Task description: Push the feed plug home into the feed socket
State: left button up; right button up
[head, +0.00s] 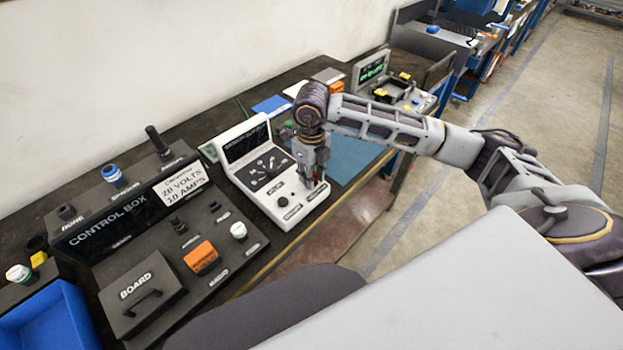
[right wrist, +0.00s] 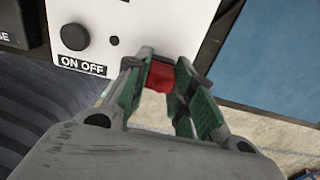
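My right gripper (head: 314,180) points down over the near right part of a white console (head: 268,197). In the right wrist view its green-padded fingers (right wrist: 164,75) are closed against both sides of a red block, which I take to be the feed plug (right wrist: 160,77). The plug sits at the console's white face near its edge. I cannot tell how deep it sits, and the feed socket is hidden beneath it or the fingers. The console face (right wrist: 135,22) has a black knob (right wrist: 75,36), a small dark hole and an ON OFF label. My left gripper is not in view.
A black control box (head: 120,225) with switches and knobs stands left of the console. A blue mat (head: 350,157) lies to its right. A blue bin (head: 52,318) is at the lower left. A device with a green display (head: 371,70) stands farther back.

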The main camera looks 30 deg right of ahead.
grip_shut()
jog(key=shift+r+p, duration=1.55)
jog(key=shift+r, duration=1.45)
jog(key=shift+r, duration=0.1)
